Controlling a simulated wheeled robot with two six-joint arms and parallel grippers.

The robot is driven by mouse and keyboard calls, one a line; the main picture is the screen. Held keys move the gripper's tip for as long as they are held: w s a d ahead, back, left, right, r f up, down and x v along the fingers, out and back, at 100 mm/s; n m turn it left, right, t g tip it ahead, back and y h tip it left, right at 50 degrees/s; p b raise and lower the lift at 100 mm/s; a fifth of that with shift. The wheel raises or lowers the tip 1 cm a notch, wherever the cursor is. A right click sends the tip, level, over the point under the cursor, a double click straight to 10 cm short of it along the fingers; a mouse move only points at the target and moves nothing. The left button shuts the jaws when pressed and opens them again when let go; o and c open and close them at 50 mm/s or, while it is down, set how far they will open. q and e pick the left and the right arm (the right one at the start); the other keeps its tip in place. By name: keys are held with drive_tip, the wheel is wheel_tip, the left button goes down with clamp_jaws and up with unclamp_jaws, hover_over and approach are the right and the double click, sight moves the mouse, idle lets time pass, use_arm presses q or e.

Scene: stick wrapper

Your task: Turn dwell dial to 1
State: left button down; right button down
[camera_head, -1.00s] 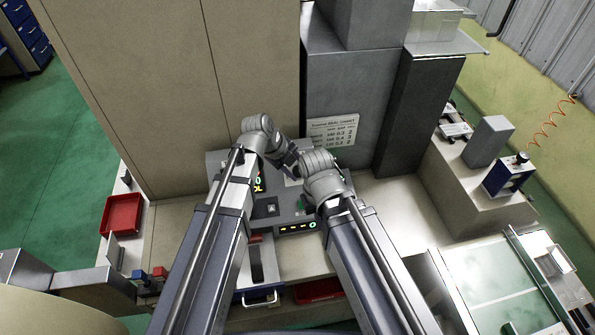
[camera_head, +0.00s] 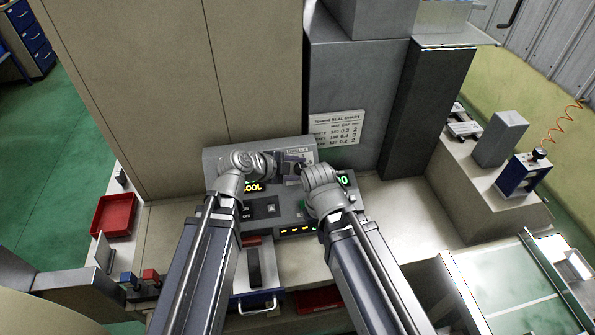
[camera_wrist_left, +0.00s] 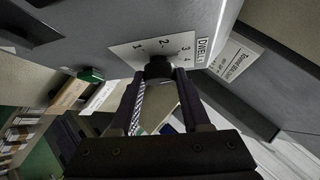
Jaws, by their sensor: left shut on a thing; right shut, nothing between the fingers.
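The dwell dial (camera_wrist_left: 158,67) is a small dark knob on a white plate (camera_wrist_left: 128,52) marked DWELL, with numbers around it. 2, 3 and 4 can be read in the left wrist view; which one the dial points to is unclear. My left gripper (camera_wrist_left: 160,80) is shut on the dial, one finger on each side. In the head view my left gripper (camera_head: 292,161) reaches across the upper part of the grey control panel (camera_head: 228,156). My right gripper (camera_head: 306,172) is shut and empty close beside it, mostly hidden by its own wrist.
A seal chart (camera_head: 336,129) is fixed behind the panel. A green button (camera_wrist_left: 91,75) shows in the left wrist view. A red tray (camera_head: 114,215) stands at left.

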sight(297, 171)
use_arm(q)
drive_tip(key=shift+s+f, duration=0.1)
drive_tip(key=shift+s, duration=0.05)
idle(0.4)
drive_tip(key=shift+c, duration=1.8)
unclamp_jaws()
wheel_tip(297, 171, up, 10)
drive_tip(key=p, duration=1)
